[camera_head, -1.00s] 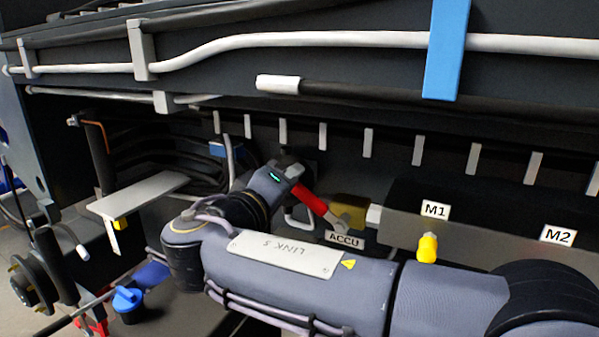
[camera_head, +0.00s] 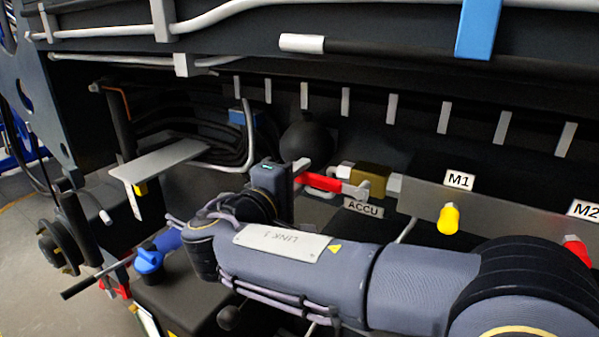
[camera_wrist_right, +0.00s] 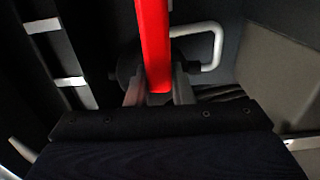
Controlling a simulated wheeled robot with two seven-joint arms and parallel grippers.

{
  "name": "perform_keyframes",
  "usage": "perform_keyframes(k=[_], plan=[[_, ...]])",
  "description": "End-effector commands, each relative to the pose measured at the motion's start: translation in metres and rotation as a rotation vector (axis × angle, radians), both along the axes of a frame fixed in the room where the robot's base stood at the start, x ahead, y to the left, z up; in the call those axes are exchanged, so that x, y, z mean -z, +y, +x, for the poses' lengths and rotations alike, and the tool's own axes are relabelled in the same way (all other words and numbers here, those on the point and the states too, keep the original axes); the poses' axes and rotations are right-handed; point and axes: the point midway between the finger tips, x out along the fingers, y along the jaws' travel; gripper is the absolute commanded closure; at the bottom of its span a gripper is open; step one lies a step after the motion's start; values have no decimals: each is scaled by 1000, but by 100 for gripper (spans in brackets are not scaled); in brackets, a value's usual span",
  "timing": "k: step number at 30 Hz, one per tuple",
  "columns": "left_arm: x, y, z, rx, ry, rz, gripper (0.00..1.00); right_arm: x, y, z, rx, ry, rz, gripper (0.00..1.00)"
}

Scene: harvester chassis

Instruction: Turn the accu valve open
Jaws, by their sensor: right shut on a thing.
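The accu valve has a brass body (camera_head: 370,179) with a red lever (camera_head: 322,182) that runs left from it, close to horizontal. The ACCU label (camera_head: 363,208) is just below the valve. My right gripper (camera_head: 298,176) is at the lever's left end, shut on it. In the right wrist view the red lever (camera_wrist_right: 154,45) comes down between the two fingers of my right gripper (camera_wrist_right: 158,92). My arm hides part of the area below the valve. My left gripper is not in view.
The M1 label (camera_head: 459,180) and a yellow cap (camera_head: 448,218) are right of the valve. A black sphere (camera_head: 306,142) is behind my gripper. A grey plate (camera_head: 160,160) juts out at left. A blue strap (camera_head: 478,28) crosses the pipe above.

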Motion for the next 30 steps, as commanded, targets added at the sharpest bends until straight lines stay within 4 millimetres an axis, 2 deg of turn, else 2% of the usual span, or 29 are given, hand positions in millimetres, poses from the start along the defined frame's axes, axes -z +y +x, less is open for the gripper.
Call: perform_keyframes(k=[11, 12, 17, 26, 30], plan=[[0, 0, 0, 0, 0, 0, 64, 4, 1, 0, -1, 12, -12, 100], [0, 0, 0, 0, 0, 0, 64, 4, 1, 0, -1, 12, -12, 78], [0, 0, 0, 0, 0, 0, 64, 3, 1, 0, -1, 11, -11, 57], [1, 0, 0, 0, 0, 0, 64, 2, 1, -1, -1, 7, -9, 57], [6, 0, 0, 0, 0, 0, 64, 3, 10, -14, -4, 6, -7, 57]])
